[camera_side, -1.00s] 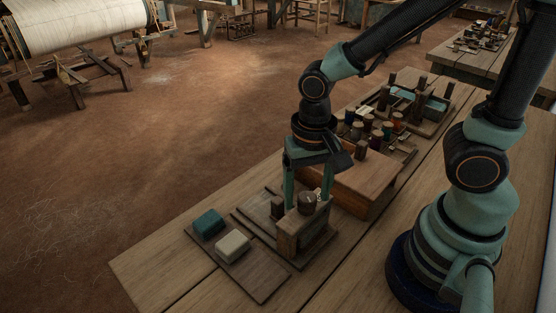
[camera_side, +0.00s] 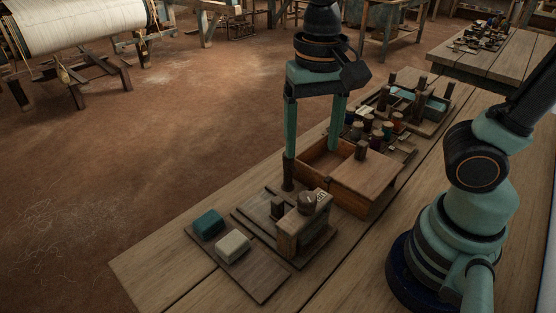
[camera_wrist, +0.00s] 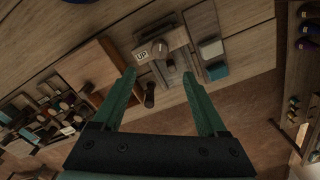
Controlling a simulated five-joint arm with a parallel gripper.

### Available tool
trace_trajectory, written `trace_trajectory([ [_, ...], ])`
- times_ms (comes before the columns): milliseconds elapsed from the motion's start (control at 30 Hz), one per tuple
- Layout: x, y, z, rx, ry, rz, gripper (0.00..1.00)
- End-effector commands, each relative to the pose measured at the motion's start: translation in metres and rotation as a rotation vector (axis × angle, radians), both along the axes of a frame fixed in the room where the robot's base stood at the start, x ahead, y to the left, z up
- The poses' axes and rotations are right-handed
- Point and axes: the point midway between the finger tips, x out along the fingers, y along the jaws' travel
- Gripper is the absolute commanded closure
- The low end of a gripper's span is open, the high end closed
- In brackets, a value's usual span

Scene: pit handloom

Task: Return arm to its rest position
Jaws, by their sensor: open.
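My gripper (camera_side: 312,152) is raised above the table in the side view, its two teal fingers pointing down, apart and empty. In the wrist view my gripper (camera_wrist: 159,74) also shows spread fingers with nothing held between them. Below and nearer the side camera stands a small wooden block stand (camera_side: 302,232) with a round knob on top (camera_side: 307,200). The stand (camera_wrist: 163,42) and its "UP" label show beyond the fingertips in the wrist view. A dark upright peg (camera_side: 288,182) stands under the left finger in the side view; I cannot tell the gap between them.
A wooden box (camera_side: 368,184) with its left part open stands right of the stand. Several spools (camera_side: 377,133) and trays lie behind it. A teal block (camera_side: 208,223) and a cream block (camera_side: 232,246) lie at the front left. The air around my gripper looks clear.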

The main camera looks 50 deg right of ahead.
Motion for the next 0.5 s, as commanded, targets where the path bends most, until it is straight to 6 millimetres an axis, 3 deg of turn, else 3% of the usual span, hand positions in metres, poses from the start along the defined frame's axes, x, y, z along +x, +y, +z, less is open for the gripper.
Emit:
trace_trajectory([
  [300, 0.001, -0.003, 0.000, 0.005, -0.013, 0.013, 0.25],
  [500, 0.017, -0.033, 0.004, 0.026, -0.173, 0.172, 0.25],
])
